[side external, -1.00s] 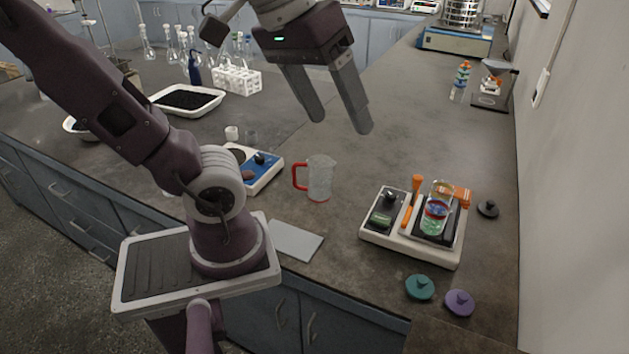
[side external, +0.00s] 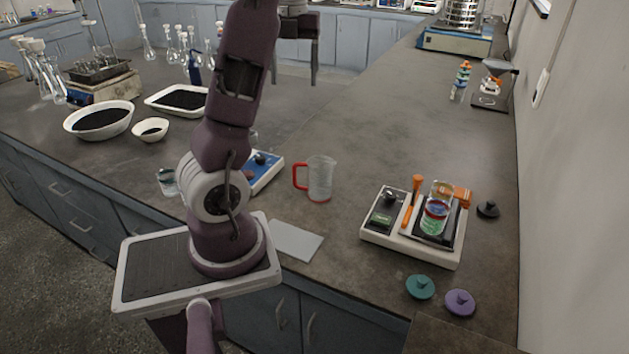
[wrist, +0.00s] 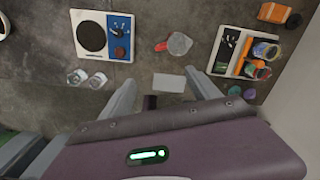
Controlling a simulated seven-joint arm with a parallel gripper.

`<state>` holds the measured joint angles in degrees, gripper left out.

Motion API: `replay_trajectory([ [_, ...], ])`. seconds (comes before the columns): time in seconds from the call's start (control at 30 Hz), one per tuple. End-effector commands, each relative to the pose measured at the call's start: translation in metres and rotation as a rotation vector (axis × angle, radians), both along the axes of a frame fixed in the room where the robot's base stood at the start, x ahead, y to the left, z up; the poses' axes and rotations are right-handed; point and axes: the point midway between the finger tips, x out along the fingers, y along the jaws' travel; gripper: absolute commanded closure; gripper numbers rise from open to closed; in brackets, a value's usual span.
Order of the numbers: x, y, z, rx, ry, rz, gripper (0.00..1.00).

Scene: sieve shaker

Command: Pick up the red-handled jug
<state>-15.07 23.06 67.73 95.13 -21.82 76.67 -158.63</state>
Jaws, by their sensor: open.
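The red-handled jug (side external: 320,178) is clear and stands upright on the bench, its red handle toward the left. In the wrist view the jug (wrist: 179,44) is seen from above, beyond the fingertips, with the handle pointing left. My gripper (side external: 298,80) is raised at the top of the side view, well behind and above the jug, and partly hidden by my arm. In the wrist view my gripper (wrist: 165,82) has its two fingers spread apart with nothing between them. It does not touch the jug.
A blue-and-white hotplate (side external: 263,170) stands left of the jug, partly behind my arm. A pale flat plate (side external: 295,241) lies in front. To the right is a white device (side external: 411,246) holding beakers and orange-handled tools. Teal (side external: 420,287) and purple (side external: 459,302) lids lie near the edge.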

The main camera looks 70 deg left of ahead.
Motion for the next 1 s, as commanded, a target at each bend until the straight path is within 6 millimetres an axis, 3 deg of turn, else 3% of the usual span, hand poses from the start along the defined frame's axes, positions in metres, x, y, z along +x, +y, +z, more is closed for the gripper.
replay_trajectory([
  [0.17, -0.002, -0.003, -0.087, -0.012, 0.008, 0.003, 0.29],
  [0.3, -0.004, -0.004, -0.168, -0.015, 0.009, 0.005, 0.29],
  [0.4, -0.003, -0.003, -0.209, -0.010, 0.005, 0.001, 0.29],
  [0.5, -0.001, -0.002, -0.234, -0.006, 0.002, -0.003, 0.29],
  [0.77, 0.000, -0.001, -0.266, -0.004, 0.002, -0.005, 0.29],
  [1.0, 0.009, 0.003, -0.308, -0.004, 0.000, -0.003, 0.29],
])
